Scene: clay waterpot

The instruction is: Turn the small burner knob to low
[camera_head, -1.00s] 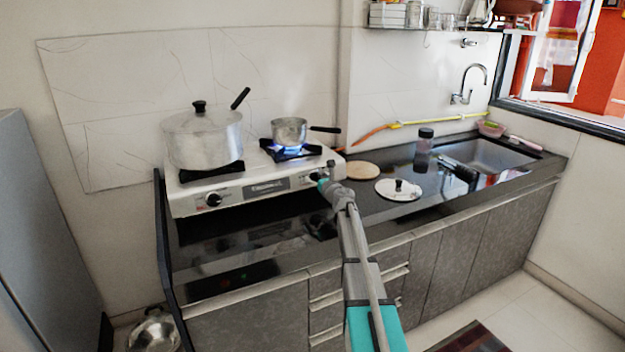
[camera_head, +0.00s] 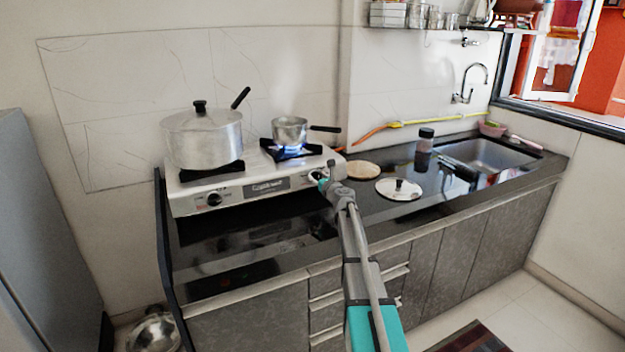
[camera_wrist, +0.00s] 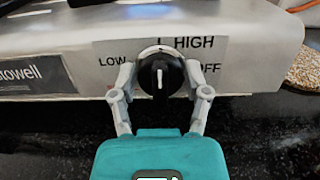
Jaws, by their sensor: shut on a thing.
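The small burner knob (camera_wrist: 161,70) is black and round with a white line that stands about upright in the wrist view. Printed labels surround it: LOW at left, HIGH at upper right, OFF at right. My gripper (camera_wrist: 160,80) is shut on the knob, one pale finger on each side. In the head view my gripper (camera_head: 318,178) reaches the right front of the white stove (camera_head: 240,198) and mostly hides this knob. A small saucepan (camera_head: 290,132) sits on the right burner, with a blue flame (camera_head: 291,148) beneath it.
A large lidded pot (camera_head: 205,140) stands on the left burner, above another black knob (camera_head: 214,199). A round board (camera_head: 363,170), a pan lid (camera_head: 399,190) and a dark bottle (camera_head: 424,150) stand right of the stove. The counter before the stove is clear.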

